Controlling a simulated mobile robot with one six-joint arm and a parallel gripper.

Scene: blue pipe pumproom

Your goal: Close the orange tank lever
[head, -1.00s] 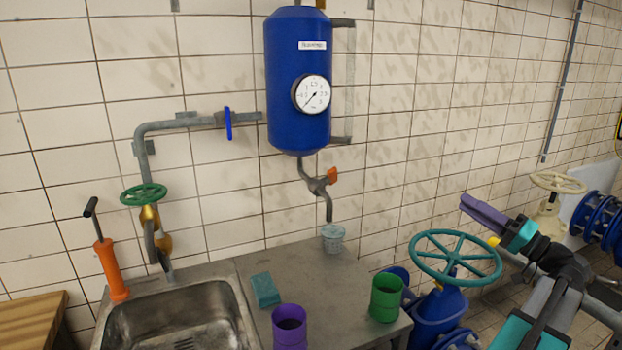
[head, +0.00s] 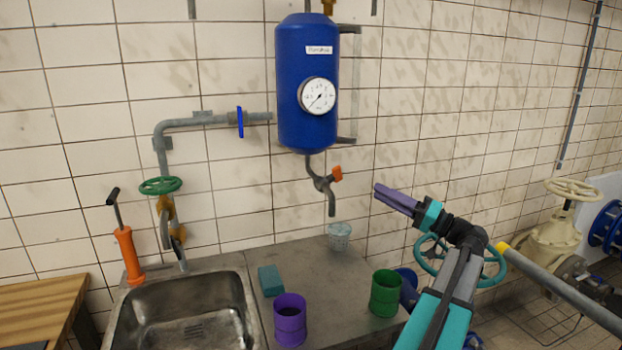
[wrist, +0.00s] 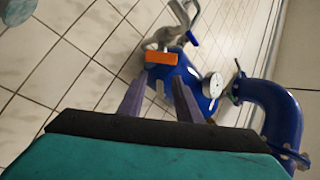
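The blue tank (head: 306,60) hangs on the tiled wall with a round gauge (head: 317,96). A grey tap (head: 323,184) runs down beneath it. The orange lever (head: 337,173) sits on the tap's right side, its short handle tilted upward. In the wrist view the orange lever (wrist: 161,58) shows just beyond the fingertips, in front of the blue tank (wrist: 192,93). My gripper (head: 380,192) is to the right of the lever and slightly lower, apart from it. Its purple fingers, also in the wrist view (wrist: 160,82), are spread and empty.
A sink (head: 190,315) is at left. A teal handwheel (head: 430,265) is behind my arm.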

